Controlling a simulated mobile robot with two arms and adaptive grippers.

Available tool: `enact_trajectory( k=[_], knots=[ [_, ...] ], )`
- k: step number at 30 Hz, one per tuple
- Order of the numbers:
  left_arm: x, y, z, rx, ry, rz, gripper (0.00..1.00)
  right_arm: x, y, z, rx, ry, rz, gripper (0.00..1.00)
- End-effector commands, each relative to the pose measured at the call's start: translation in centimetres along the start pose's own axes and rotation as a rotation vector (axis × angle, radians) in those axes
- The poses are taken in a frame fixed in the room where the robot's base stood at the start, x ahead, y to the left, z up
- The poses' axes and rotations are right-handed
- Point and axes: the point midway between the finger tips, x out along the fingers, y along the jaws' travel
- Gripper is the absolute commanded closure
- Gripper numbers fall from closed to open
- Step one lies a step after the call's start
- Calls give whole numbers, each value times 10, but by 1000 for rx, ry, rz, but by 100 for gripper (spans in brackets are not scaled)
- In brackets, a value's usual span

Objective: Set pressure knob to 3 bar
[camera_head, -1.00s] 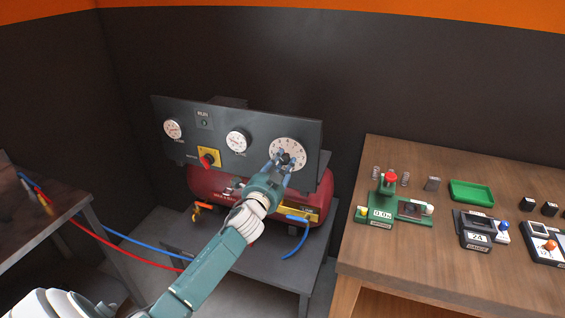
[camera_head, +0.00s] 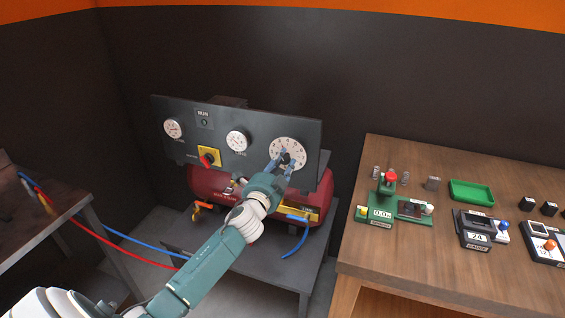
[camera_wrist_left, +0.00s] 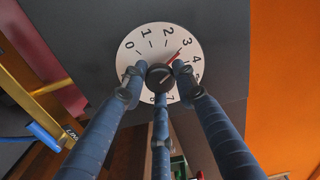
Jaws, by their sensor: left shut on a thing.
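The pressure knob (camera_wrist_left: 158,76) is dark and round, in the middle of a white numbered dial (camera_head: 288,147) on the right of the grey panel. In the left wrist view, the dial (camera_wrist_left: 133,63) shows printed numbers, and a red pointer (camera_wrist_left: 173,57) points close to the 3. My left gripper (camera_head: 284,160) is at the dial, its blue fingers shut around the knob. It also shows in the left wrist view (camera_wrist_left: 158,80), where the fingers hide part of the dial's lower numbers. My right gripper is not in view.
The panel (camera_head: 260,125) also carries two gauges (camera_head: 173,129) (camera_head: 237,141) and a red switch on a yellow plate (camera_head: 209,157). A red tank (camera_head: 205,183) sits below. A wooden table (camera_head: 400,255) with several devices stands at right. Blue and red hoses (camera_head: 130,260) run at left.

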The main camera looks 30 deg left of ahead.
Motion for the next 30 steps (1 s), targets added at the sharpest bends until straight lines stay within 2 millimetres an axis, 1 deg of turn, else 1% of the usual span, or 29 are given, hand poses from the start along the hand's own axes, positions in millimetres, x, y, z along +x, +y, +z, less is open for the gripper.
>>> enact_trajectory(
  k=[1,2,3,4,5,13,17,20,27,30],
  knots=[
    [0,-4,-4,-2,9,-6,97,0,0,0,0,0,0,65],
    [0,-4,-4,-2,9,-6,69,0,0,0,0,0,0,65],
    [0,-4,-4,-2,9,-6,61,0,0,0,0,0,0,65],
    [0,-3,-4,-2,8,-6,55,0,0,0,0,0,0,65],
    [0,-3,-4,-2,8,-6,52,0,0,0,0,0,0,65],
    [0,-1,-2,-2,3,-2,52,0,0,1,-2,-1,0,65],
    [-9,1,-1,-2,3,0,52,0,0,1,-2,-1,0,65],
    [-26,1,-2,-1,3,1,52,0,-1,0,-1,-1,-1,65],
    [-78,2,-3,-3,5,1,52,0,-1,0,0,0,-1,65],
    [-96,0,-3,-1,5,0,52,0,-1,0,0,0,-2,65]
  ],
)
